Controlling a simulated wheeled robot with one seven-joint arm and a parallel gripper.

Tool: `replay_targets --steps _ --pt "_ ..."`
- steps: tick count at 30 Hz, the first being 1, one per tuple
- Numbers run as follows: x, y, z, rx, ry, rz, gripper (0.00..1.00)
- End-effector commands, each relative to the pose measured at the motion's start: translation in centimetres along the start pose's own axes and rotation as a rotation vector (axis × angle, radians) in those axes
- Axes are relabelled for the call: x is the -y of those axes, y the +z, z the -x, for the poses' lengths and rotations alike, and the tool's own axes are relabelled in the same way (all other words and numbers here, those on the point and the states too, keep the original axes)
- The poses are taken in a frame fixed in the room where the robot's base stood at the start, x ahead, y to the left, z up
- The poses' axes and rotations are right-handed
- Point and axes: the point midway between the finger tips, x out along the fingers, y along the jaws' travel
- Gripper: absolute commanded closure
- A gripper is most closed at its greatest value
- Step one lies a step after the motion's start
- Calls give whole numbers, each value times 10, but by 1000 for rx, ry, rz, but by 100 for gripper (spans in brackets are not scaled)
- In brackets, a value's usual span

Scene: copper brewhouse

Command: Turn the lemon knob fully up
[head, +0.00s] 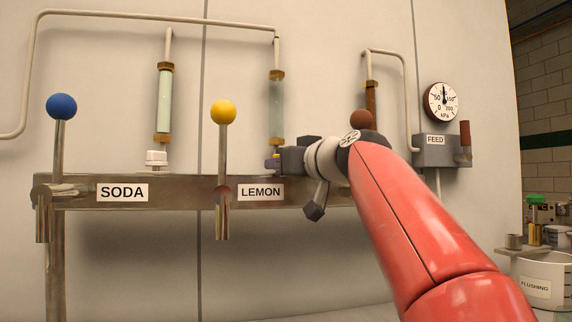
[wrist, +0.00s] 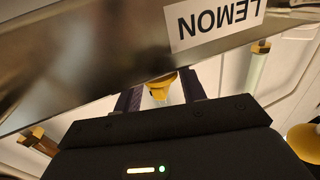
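The lemon knob (head: 272,165) is a small yellow knob on top of the steel rail, just above the right end of the LEMON label (head: 261,192). In the wrist view the yellow knob (wrist: 160,84) lies between the two dark fingers, with a finger against each side. My gripper (head: 275,158) reaches it from the right and looks shut on it; it also shows in the wrist view (wrist: 161,92). The fingers and gripper body hide much of the knob in the head view, and its turned angle cannot be read.
A tap lever with a yellow ball (head: 223,112) stands left of my gripper; a blue-ball lever (head: 62,107) is farther left. A white knob (head: 156,159) stands above SODA. Sight glasses (head: 276,108) rise behind. A gauge (head: 443,102) and FEED box (head: 437,151) are at right.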

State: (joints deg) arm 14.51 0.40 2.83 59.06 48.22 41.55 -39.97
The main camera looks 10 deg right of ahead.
Motion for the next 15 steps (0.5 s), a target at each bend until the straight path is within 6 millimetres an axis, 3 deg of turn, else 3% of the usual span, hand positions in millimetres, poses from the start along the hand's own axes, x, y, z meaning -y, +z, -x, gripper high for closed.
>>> replay_targets --steps 1,6,15 --pt "0 0 0 0 0 0 66" --pt "0 0 0 0 0 0 84" --pt "1 -1 0 0 29 0 84"
